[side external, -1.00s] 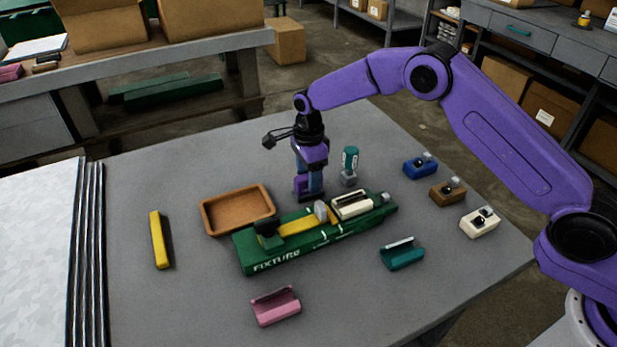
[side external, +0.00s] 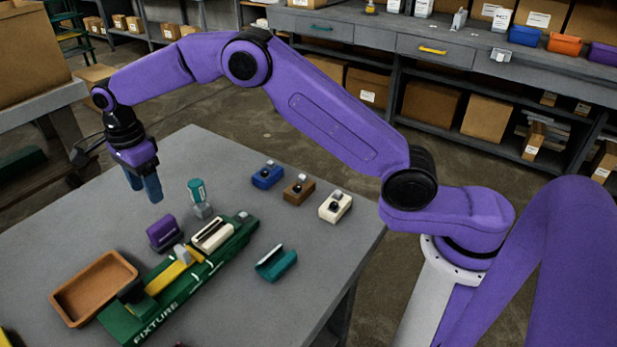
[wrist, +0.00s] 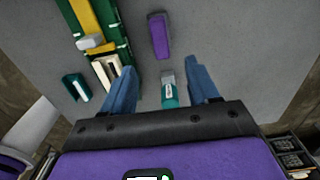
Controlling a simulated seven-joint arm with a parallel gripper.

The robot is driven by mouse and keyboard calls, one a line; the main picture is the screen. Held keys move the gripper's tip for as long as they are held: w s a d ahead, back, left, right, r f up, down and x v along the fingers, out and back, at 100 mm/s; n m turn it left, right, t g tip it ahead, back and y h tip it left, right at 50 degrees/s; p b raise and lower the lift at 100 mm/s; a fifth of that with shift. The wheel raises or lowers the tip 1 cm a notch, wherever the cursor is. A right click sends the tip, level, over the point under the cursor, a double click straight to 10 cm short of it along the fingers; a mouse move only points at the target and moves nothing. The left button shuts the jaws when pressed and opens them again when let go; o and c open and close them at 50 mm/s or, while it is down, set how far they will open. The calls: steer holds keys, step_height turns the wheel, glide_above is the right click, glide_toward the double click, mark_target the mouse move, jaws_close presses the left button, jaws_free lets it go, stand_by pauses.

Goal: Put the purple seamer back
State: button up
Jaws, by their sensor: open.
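The purple seamer (side external: 163,233), a small block, stands on the grey table beside the green fixture (side external: 120,322), apart from my gripper. It also shows in the wrist view (wrist: 158,36), ahead of my fingertips. My gripper (side external: 146,190) is open and empty, raised above the table behind the seamer, with blue fingers pointing down. In the wrist view a teal-topped tool (wrist: 169,93) appears between the fingers (wrist: 160,68); in the side view it stands upright on the table (side external: 197,195), below and right of the gripper.
The fixture holds a yellow bar (side external: 166,278) and a cream block (side external: 212,236). A brown tray (side external: 128,262) lies left of it, a teal channel piece (side external: 275,265) right. Blue (side external: 267,175), brown (side external: 299,188) and white (side external: 335,206) blocks line the right side. Coloured bins (side external: 563,43) sit on the back bench.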

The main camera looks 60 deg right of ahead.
steer(key=s+d+r+n, duration=0.2)
steer(key=s+r+n, duration=0.2)
steer(key=s+n, duration=0.5)
steer(key=s+d+r+n, duration=0.3)
steer(key=s+n, duration=0.4)
steer(key=s, duration=0.4)
steer(key=s+d+f+n, duration=0.1)
steer(key=s+d+n, duration=0.6)
steer(key=s, duration=0.4)
steer(key=s+d+f+n, duration=0.1)
steer(key=s+d+n, duration=0.6)
steer(key=s, duration=0.3)
steer(key=shift+s+d+n, duration=0.3)
steer(key=shift+s+d, duration=0.05)
steer(key=shift+d, duration=0.25)
